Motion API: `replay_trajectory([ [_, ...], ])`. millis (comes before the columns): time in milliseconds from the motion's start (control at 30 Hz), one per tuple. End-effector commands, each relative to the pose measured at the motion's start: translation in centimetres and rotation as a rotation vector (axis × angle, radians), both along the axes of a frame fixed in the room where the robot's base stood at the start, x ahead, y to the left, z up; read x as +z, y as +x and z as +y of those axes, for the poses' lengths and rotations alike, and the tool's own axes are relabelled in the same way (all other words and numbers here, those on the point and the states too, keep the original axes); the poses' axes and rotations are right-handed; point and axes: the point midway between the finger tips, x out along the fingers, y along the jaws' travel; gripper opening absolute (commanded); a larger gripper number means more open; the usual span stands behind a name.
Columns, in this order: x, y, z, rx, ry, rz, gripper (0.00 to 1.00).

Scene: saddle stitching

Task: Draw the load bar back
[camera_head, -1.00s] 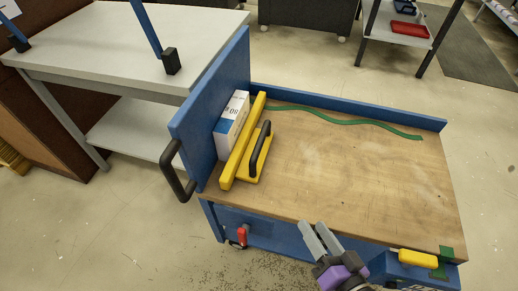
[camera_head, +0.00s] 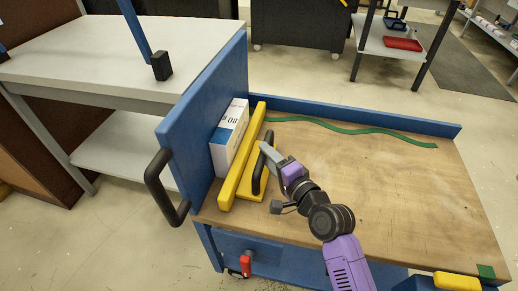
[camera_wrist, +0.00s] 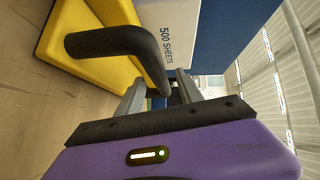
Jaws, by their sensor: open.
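The load bar is a long yellow bar (camera_head: 243,158) with a yellow plate (camera_head: 251,184) and a black handle (camera_head: 259,172) on its right side. It lies on the cart's wooden top, beside a white and blue carton (camera_head: 229,138). My gripper (camera_head: 268,150) is open at the far end of the handle. In the wrist view the black handle (camera_wrist: 115,41) reaches across to my open fingers (camera_wrist: 158,88), and its bent end appears between them. Whether the fingers touch it cannot be told.
A blue upright panel (camera_head: 205,110) with a black push handle (camera_head: 160,185) closes the cart's left end. A green wavy strip (camera_head: 355,123) lies along the back. The wooden top (camera_head: 400,190) to the right is mostly clear. A yellow block (camera_head: 457,281) is at the front right.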

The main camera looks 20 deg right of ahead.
Motion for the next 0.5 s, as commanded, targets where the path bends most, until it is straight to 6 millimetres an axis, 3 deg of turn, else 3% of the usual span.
replay_trajectory([
  [200, -0.5, 3.4, 0.5, -0.001, -0.002, -0.001, 0.43],
  [500, -0.7, 5.2, 0.8, 0.000, -0.003, -0.002, 0.43],
])
